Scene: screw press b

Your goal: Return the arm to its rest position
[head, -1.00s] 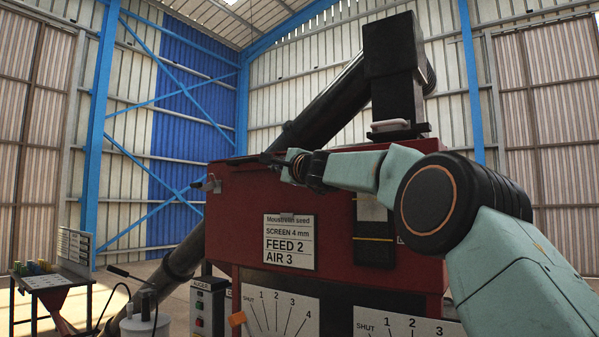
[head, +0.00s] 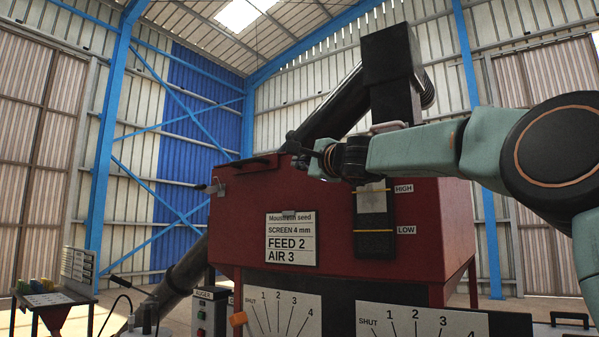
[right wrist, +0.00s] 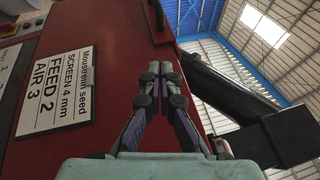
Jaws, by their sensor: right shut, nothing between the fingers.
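My right arm comes in from the right in the head view. Its gripper (head: 293,147) points left, in front of the top edge of the red machine hopper (head: 340,215). In the right wrist view the gripper (right wrist: 158,68) has its fingertips together, with nothing between them. The red hopper wall (right wrist: 115,90) fills much of that view behind the fingers. Whether the fingers touch it I cannot tell. My left gripper is not in view.
The hopper bears a settings sign (head: 290,238) and a level window (head: 374,222). Numbered dials (head: 285,310) sit below. A black chute (head: 390,70) rises behind. An AUGER button box (head: 208,315) and a small table (head: 50,299) stand at left.

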